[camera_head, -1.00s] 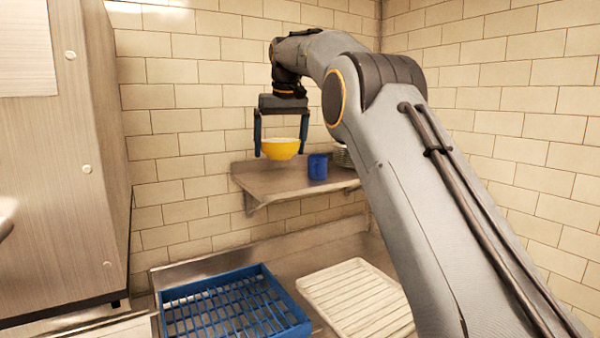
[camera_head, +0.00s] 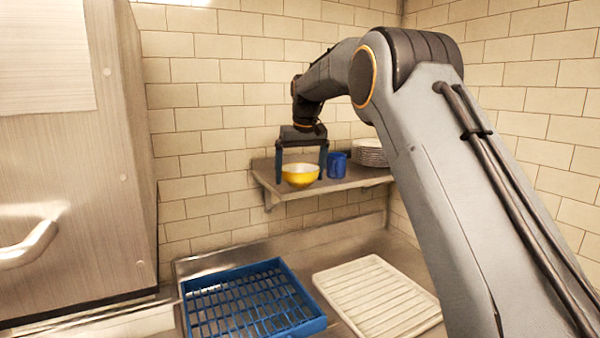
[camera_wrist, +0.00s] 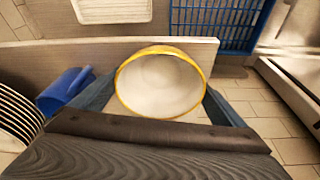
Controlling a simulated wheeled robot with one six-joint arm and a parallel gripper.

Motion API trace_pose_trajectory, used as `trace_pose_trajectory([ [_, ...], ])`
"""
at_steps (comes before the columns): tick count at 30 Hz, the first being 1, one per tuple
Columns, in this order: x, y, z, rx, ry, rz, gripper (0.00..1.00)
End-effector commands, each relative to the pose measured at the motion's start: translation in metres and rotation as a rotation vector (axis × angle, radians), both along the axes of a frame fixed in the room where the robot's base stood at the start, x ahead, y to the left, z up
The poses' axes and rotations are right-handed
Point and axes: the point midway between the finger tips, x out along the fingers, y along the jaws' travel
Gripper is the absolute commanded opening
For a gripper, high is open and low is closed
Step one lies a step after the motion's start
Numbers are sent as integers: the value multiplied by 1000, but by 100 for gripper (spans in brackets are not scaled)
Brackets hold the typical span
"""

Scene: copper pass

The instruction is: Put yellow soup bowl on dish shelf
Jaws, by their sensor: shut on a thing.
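The yellow soup bowl (camera_head: 300,175), white inside, is upright between the fingers of my gripper (camera_head: 301,172) in the head view. My gripper is shut on it, one finger on each side. The bowl is at the left part of the dish shelf (camera_head: 268,178), a metal wall shelf; I cannot tell whether its base touches the shelf. In the wrist view the bowl (camera_wrist: 161,84) shows from above, with the shelf edge (camera_wrist: 60,52) behind it.
A blue mug (camera_head: 337,165) stands on the shelf just right of my gripper. A stack of plates (camera_head: 369,152) is farther right. Below, a blue rack (camera_head: 319,322) and a white ribbed drainer tray (camera_head: 376,298) lie on the metal counter. A steel cabinet (camera_head: 70,190) stands at left.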

Motion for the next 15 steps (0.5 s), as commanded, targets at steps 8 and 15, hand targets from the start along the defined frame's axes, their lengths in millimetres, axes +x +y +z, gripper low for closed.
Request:
trace_pose_trajectory([
  [8, 0, 0, -2, 0, 0, 0, 100],
  [15, 0, 0, 5, 1, -3, 0, 100],
])
